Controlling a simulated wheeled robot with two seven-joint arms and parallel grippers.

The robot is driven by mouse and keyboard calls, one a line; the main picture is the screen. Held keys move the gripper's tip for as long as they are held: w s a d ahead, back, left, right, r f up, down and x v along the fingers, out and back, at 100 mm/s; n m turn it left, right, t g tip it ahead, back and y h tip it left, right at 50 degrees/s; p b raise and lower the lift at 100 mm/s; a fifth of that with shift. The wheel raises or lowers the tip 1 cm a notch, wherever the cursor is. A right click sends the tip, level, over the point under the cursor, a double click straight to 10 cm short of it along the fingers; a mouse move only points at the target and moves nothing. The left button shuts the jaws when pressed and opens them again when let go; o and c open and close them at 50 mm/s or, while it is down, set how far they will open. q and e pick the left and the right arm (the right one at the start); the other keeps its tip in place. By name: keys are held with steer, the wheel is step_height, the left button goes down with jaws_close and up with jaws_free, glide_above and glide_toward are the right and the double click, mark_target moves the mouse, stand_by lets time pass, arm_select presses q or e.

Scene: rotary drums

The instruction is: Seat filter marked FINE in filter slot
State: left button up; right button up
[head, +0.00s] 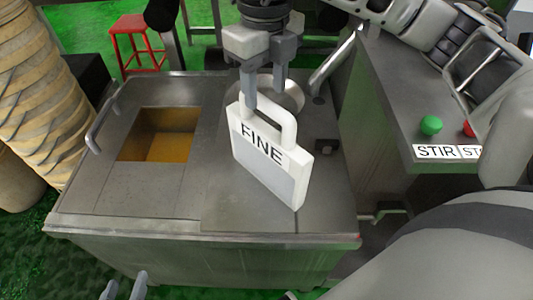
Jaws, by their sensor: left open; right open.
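The white filter marked FINE (270,164), with a loop handle on top, is upright at a slant over the right part of the steel cabinet top (225,206). I cannot tell whether its lower edge is in a slot, resting on the top or just above it. No filter slot can be made out. My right gripper (265,92) is open at the handle. One finger overlaps the handle in the picture and the other is behind it; contact is unclear. My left gripper (124,287) is open and empty at the bottom left edge, only its fingertips showing.
A square opening (160,135) with a yellow-brown inside is left on the cabinet top, with a bar handle (97,130) beside it. A round metal part (288,92) is behind the filter. A panel with a green button (431,125) and STIR labels stands at right.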

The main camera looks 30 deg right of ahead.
glide_above(266, 147)
steer(key=w+d, duration=0.1)
steer(key=w, duration=0.1)
steer(key=shift+s+d+f, duration=0.1)
steer(key=shift+f, duration=3.2)
jaws_close()
